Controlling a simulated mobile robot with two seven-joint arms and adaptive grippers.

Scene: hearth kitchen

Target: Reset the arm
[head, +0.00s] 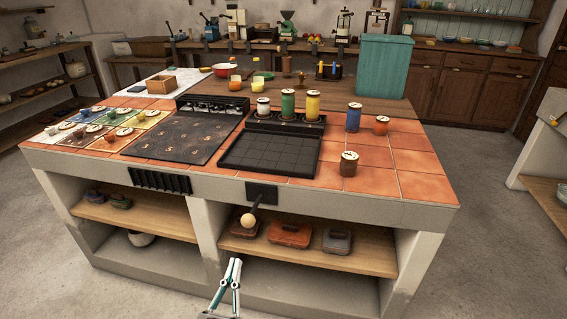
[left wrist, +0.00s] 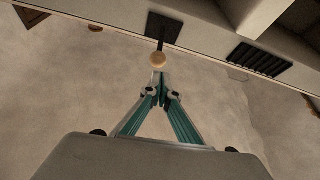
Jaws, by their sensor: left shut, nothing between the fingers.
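My left gripper (head: 236,264) shows low in the middle of the head view, in front of the island's (head: 330,200) open lower shelves. Its fingers meet at the tips and hold nothing. It also shows in the left wrist view (left wrist: 160,76), shut, with its tips close to a pale round knob (left wrist: 159,59) in the picture. The knob (head: 248,220) sits on the end of a dark lever on a black plate (head: 262,192) on the island's front. I cannot tell whether the tips touch the knob. My right gripper is not in view.
The tiled island top holds a dark tray (head: 270,153), several coloured canisters, a black numbered board (head: 187,137) and a teal box (head: 383,66). A slotted black plate (head: 160,181) is on the front at left. The floor (head: 500,265) at right is clear.

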